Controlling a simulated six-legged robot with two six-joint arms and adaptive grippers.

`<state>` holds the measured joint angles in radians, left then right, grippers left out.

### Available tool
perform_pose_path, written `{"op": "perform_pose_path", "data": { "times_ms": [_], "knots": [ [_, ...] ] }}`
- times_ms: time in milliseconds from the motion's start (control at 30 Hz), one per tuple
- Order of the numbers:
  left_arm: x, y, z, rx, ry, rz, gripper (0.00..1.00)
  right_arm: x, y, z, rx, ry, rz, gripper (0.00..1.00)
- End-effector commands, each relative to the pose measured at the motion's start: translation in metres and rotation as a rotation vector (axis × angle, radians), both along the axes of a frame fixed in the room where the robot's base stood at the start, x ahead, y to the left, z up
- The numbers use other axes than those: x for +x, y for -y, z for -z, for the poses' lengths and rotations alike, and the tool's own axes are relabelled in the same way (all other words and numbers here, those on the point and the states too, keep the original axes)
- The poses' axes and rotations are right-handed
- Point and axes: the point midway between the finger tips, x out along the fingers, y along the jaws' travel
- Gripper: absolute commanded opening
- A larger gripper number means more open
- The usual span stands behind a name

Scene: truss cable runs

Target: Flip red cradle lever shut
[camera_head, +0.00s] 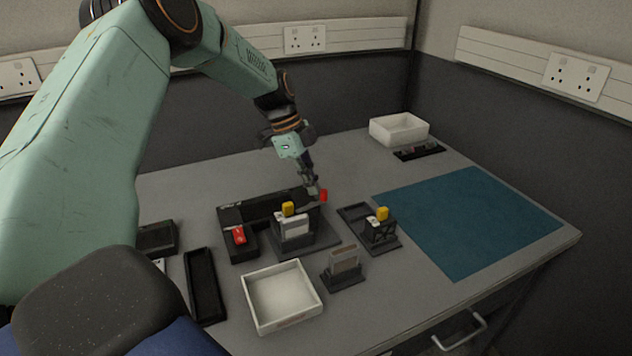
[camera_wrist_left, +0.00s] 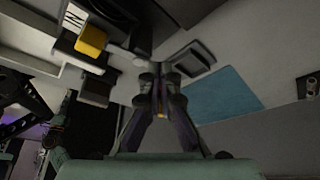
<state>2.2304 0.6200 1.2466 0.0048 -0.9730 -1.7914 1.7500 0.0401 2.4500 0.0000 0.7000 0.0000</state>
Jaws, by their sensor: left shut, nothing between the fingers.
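A small red piece (camera_head: 323,195), which looks like the red lever's tip, shows at the right end of the dark cradle block (camera_head: 262,205). My left gripper (camera_head: 314,190) is shut and empty, pointing down just left of the red piece. I cannot tell whether they touch, or the lever's exact angle. In the left wrist view my shut fingers (camera_wrist_left: 158,85) show in the middle, and no red is visible there. A second red part (camera_head: 239,235) sits on the block's front left arm. My right gripper is not in view.
A grey module with a yellow tab (camera_head: 288,208) stands close to my gripper; a yellow tab also shows in the wrist view (camera_wrist_left: 91,40). Another yellow-topped holder (camera_head: 382,213) stands right. White trays (camera_head: 322,306) (camera_head: 427,130) sit front and back. The blue mat (camera_head: 470,220) is clear.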

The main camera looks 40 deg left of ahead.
Motion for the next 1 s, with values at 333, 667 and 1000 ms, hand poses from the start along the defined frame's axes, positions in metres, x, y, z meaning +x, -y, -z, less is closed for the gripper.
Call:
{"op": "perform_pose_path", "data": {
  "times_ms": [333,667,1000],
  "knots": [
    [-0.009,0.004,-0.002,-0.002,0.000,-0.003,0.00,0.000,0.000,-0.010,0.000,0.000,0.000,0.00],
    [-0.013,0.009,0.000,0.000,0.000,0.000,0.00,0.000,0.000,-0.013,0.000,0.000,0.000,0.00],
    [-0.013,0.010,-0.006,-0.001,0.001,0.001,0.00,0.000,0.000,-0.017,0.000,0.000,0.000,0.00]
  ]
}}
